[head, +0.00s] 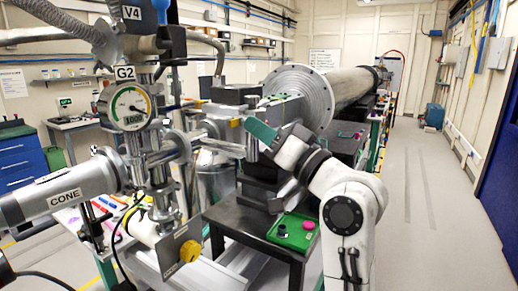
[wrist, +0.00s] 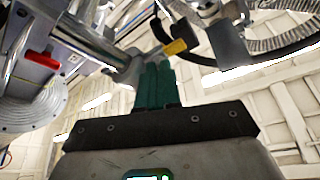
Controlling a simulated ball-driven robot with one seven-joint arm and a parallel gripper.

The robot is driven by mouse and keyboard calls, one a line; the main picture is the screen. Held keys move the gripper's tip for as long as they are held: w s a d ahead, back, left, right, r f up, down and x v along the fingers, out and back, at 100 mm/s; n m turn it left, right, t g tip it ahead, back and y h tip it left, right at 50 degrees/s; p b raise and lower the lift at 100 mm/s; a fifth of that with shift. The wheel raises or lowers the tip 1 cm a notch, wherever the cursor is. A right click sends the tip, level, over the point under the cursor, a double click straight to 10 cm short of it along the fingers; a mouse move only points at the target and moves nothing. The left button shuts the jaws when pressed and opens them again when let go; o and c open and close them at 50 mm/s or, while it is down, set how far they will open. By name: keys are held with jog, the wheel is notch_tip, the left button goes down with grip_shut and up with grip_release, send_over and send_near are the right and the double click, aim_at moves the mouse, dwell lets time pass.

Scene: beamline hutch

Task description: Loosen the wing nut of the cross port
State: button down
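The cross port is a bright metal tube assembly (head: 163,155) at the left of the head view, under a round gauge marked G2 (head: 127,106). A small yellow piece (head: 235,122), perhaps a wing of the wing nut, shows just left of my gripper's tip. In the wrist view a yellow piece (wrist: 175,47) lies right at the fingertips, beside a metal tube. My gripper (head: 251,122) has green fingers, which stand close together in the wrist view (wrist: 157,66). I cannot tell whether they hold the yellow piece, touch it or are empty. The rest of the nut is hidden.
A large flanged cylinder (head: 300,95) stands behind my gripper. A green tray (head: 292,232) with a pink knob lies on a dark stand below my arm. The floor at right (head: 430,200) is clear.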

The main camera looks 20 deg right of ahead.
jog(key=n+y+b, duration=0.1)
jog(key=n+b, duration=0.1)
jog(key=n, duration=0.1)
jog(key=n+g+y+b, duration=0.1)
jog(key=n+b, duration=0.1)
jog(key=b, duration=0.1)
jog(key=shift+w+d+f+n+y, duration=0.1)
jog(key=shift+w+d+n+y, duration=0.05)
jog(key=shift+n+y, duration=0.2)
jog(key=shift+n, duration=0.35)
jog(key=c, duration=1.4)
grip_release()
jog(key=shift+w, duration=0.1)
jog(key=shift+o, duration=0.4)
